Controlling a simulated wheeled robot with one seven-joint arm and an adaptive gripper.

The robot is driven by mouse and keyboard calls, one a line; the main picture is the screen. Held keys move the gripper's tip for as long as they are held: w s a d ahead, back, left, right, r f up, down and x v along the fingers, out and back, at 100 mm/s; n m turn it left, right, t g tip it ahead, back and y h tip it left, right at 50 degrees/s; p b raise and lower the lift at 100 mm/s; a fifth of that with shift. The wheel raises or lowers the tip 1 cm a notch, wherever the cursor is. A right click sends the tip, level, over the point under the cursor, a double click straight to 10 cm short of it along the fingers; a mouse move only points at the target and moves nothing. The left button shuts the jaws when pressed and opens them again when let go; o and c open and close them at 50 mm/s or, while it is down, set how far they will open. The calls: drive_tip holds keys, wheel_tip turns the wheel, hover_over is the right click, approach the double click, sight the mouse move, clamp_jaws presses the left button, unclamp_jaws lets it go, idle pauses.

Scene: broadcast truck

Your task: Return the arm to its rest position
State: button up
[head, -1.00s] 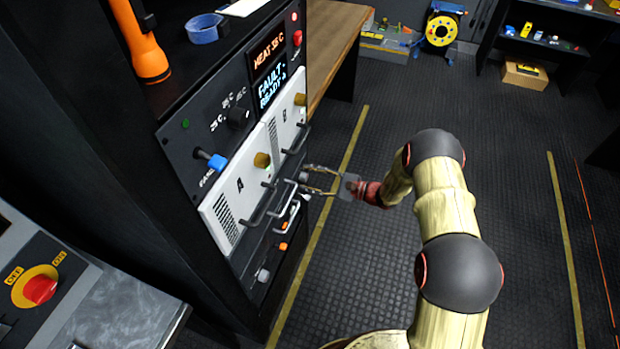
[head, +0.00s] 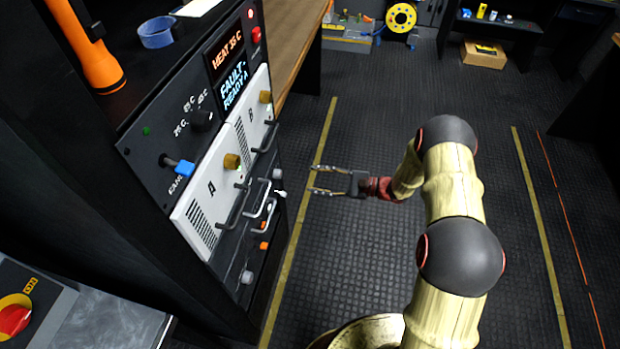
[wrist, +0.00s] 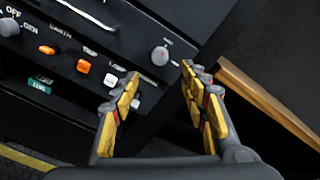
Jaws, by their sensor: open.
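My gripper (head: 316,180) is open and empty in the head view. It hangs over the dark floor, to the right of the rack's front panel and apart from it. My arm reaches to it from the right side of the picture. In the wrist view my gripper's two yellow-padded fingers (wrist: 160,95) stand apart with nothing between them. Beyond them is the lower panel of the rack (wrist: 70,55), with orange and white switches and a grey knob (wrist: 160,56).
The equipment rack (head: 215,170) with modules A and B, protruding handles and a blue-tipped lever (head: 184,168) stands at left. A wooden bench (head: 295,35) lies behind it. A cardboard box (head: 483,54) sits at the back right. The floor (head: 370,120) around the gripper is clear.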

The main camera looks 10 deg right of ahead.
idle(0.5)
drive_tip(key=s+a+f+g+h, duration=0.1)
drive_tip(key=s+f+g, duration=0.2)
drive_tip(key=s+f, duration=0.3)
drive_tip(key=s+d+r+n+g+h, duration=0.1)
drive_tip(key=s+r+n+g+h, duration=0.3)
drive_tip(key=s, duration=0.6)
drive_tip(key=s+d+r+n+h, duration=0.4)
drive_tip(key=s+r+h, duration=0.15)
drive_tip(key=r, duration=0.45)
drive_tip(key=s+d+r+n+h, duration=0.45)
drive_tip(key=s+r, duration=0.25)
drive_tip(key=r, duration=0.3)
drive_tip(key=s+r+n+t+h, duration=0.1)
drive_tip(key=s+r+t, duration=0.4)
drive_tip(key=r, duration=0.9)
drive_tip(key=shift+s+r+n+t, duration=0.2)
drive_tip(key=shift+r+n+t, duration=0.2)
drive_tip(key=shift+n+t, duration=0.45)
